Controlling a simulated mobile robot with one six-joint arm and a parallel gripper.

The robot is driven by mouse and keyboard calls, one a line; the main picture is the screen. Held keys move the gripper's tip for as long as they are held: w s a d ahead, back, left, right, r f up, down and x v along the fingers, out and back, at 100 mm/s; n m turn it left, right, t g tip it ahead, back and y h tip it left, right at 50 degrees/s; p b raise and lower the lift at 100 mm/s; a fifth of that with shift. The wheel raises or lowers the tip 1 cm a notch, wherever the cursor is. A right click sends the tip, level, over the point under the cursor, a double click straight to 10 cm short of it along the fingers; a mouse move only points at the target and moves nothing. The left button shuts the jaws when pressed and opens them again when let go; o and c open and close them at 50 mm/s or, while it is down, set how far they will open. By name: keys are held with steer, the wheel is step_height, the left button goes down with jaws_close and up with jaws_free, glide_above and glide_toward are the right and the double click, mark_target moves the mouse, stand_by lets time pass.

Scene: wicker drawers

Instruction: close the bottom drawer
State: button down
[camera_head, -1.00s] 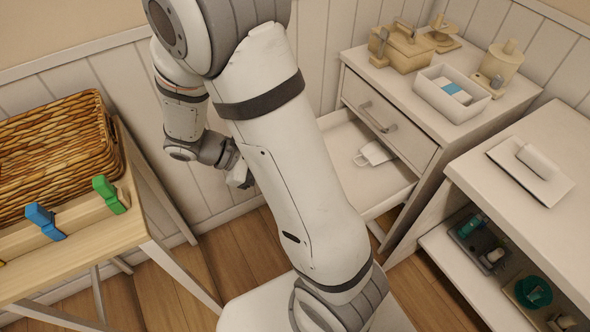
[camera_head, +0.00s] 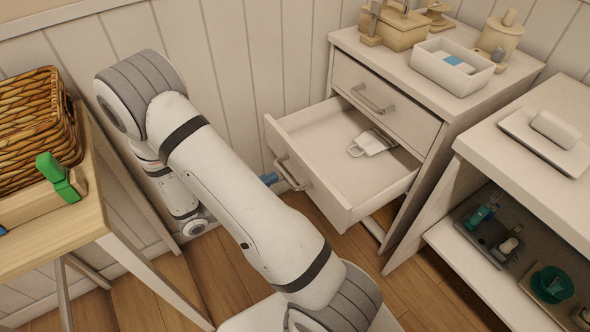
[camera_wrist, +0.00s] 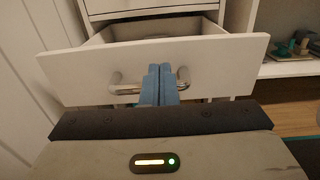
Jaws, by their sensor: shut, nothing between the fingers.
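The bottom drawer (camera_head: 345,204) of the white cabinet is pulled out, with a white tag-like item (camera_head: 372,143) lying inside it. Its front panel and metal bar handle (camera_head: 290,172) face my arm. In the wrist view the drawer front (camera_wrist: 220,62) spans the picture, with its handle (camera_wrist: 183,78) at mid-height. My gripper (camera_wrist: 158,72) has its blue fingers shut together, in front of the handle's middle. Whether they touch the handle or panel I cannot tell. In the head view the blue fingertips (camera_head: 269,178) show just left of the handle; the arm hides most of the gripper.
The upper drawer (camera_head: 385,102) is shut. A white bin (camera_head: 450,80) and wooden containers (camera_head: 395,28) stand on the cabinet top. A white shelf unit (camera_head: 480,170) stands close on the right. A wooden table (camera_head: 60,225) with a wicker basket (camera_head: 38,125) is at left.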

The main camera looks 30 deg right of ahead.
mark_target(304, 162)
steer(key=d+b, duration=0.2)
steer(key=d, duration=0.6)
steer(key=shift+w, duration=0.15)
steer(key=shift+d, duration=0.1)
